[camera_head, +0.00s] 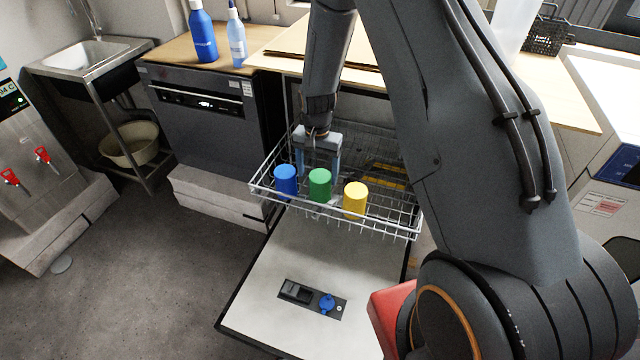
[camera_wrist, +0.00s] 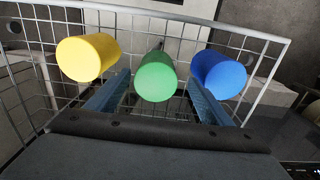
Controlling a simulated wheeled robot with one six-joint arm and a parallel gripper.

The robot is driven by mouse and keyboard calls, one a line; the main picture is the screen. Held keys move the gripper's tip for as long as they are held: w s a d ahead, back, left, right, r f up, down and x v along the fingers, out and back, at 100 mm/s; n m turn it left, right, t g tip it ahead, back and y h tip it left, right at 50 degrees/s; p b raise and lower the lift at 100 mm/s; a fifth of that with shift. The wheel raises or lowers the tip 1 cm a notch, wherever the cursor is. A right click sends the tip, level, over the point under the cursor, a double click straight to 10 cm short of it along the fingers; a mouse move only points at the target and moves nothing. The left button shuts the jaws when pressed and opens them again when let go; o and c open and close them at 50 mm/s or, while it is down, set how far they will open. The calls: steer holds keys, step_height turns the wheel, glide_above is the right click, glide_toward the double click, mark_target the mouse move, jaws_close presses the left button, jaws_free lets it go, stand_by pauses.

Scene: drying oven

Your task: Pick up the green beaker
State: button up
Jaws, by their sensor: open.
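The green beaker (camera_head: 320,185) stands in the wire rack (camera_head: 398,229), between the blue beaker (camera_head: 286,180) and the yellow beaker (camera_head: 355,199). My gripper (camera_head: 318,170) is open and points down into the rack, just behind the green beaker. In the wrist view the green beaker (camera_wrist: 156,77) is beyond and between my two blue fingers (camera_wrist: 153,98). The yellow beaker (camera_wrist: 88,57) is on the left there and the blue beaker (camera_wrist: 219,74) on the right, close to the right finger. I cannot tell whether that finger touches it. Nothing is held.
The rack is pulled out above the open, lowered door (camera_head: 270,310). A sink (camera_head: 95,55) is at the left. The floor at the left front is clear.

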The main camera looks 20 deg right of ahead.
steer(key=f, duration=0.1)
steer(key=f+p, duration=0.1)
steer(key=f, duration=0.1)
steer(key=f+p, duration=0.1)
steer(key=f, duration=0.1)
steer(key=shift+d, duration=0.4)
steer(key=shift+f, duration=0.7)
steer(key=c, duration=1.1)
steer(key=shift+r, duration=0.1)
